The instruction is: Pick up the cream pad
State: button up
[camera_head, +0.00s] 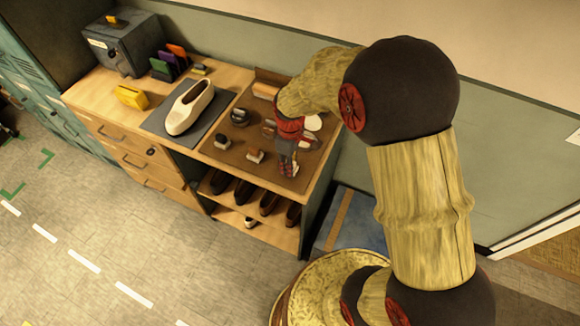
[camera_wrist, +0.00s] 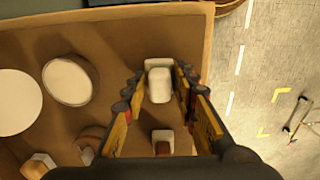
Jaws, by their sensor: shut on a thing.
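The cream pad (camera_wrist: 159,88) is a small pale block with a rounded top, seen between my fingertips in the wrist view. My gripper (camera_wrist: 160,80) is shut on it, with one finger on each side. In the head view my gripper (camera_head: 287,168) points down over the front right part of the brown mat (camera_head: 222,158). There the pad is largely hidden by my fingers. Whether it touches the mat or is just above it, I cannot tell.
A block with a brown top and pale base (camera_wrist: 162,143) stands close by. A round tin with a cream top (camera_wrist: 70,80) and a white disc (camera_wrist: 14,102) lie left in the wrist view. A cream shoe (camera_head: 190,106) stands on a grey mat. Shoes fill the shelf below.

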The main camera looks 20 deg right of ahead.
jog(key=shift+r, duration=0.45)
notch_tip(320, 180, up, 2)
jog(key=shift+r+p, duration=0.15)
jog(key=shift+p, duration=0.4)
jog(key=s+a+r+p, duration=0.2)
jog(key=s+a+r, duration=0.1)
jog(key=s+r, duration=0.6)
jog(key=shift+s+a+r+p, duration=0.3)
jog(key=shift+s+r+p, duration=0.1)
jog(key=shift+s, duration=1.85)
jog(key=o, duration=0.5)
jog(key=c, duration=0.3)
